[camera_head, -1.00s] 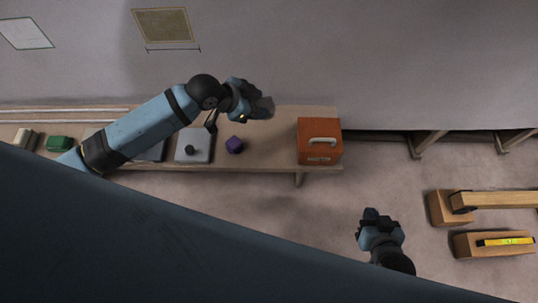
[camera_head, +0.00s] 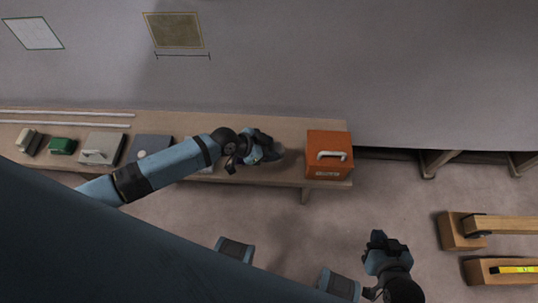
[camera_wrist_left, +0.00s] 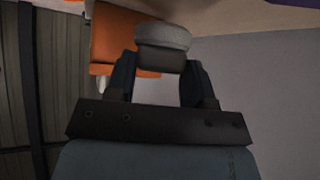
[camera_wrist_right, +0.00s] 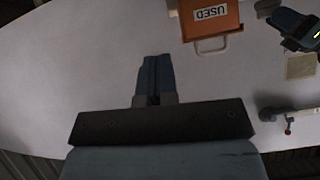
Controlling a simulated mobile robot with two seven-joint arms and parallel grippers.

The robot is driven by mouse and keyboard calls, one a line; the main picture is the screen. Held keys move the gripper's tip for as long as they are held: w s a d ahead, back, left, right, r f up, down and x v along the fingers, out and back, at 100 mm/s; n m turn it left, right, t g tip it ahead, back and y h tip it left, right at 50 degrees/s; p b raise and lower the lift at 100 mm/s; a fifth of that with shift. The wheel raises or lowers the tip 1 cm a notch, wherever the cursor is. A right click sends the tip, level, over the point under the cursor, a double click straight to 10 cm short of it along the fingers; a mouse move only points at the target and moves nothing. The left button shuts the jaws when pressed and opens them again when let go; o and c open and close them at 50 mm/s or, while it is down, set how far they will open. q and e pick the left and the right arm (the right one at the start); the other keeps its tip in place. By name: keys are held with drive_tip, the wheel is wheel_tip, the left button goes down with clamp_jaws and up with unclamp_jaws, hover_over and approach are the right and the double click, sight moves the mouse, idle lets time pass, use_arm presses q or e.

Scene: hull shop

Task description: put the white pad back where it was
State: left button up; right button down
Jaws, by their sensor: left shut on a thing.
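My left gripper (camera_head: 262,150) is shut on the white pad, over the right part of the bench, left of the orange box. In the left wrist view the pad (camera_wrist_left: 163,38) has a pale, rounded top layer and a dark lower block between the fingers (camera_wrist_left: 160,80). In the head view the pad (camera_head: 272,152) shows small and blurred at the fingertips. I cannot tell its height above the bench. My right gripper (camera_head: 378,242) is away from the bench, its fingers (camera_wrist_right: 153,78) together and empty in the right wrist view.
The bench (camera_head: 290,172) carries the orange box (camera_head: 328,142) with a pale handle, which reads "USED" in the right wrist view (camera_wrist_right: 210,18). Timber blocks (camera_head: 462,232) stand right.

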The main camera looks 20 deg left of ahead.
use_arm(q)
wheel_tip(320, 180, down, 4)
drive_tip(key=shift+r+b, duration=0.1)
drive_tip(key=shift+b, duration=0.3)
drive_tip(key=shift+f, duration=0.2)
drive_tip(key=shift+r, duration=0.1)
use_arm(e)
drive_tip(key=shift+w+a+r, duration=0.15)
drive_tip(key=shift+w, duration=0.1)
use_arm(q)
drive_tip(key=o, duration=0.9)
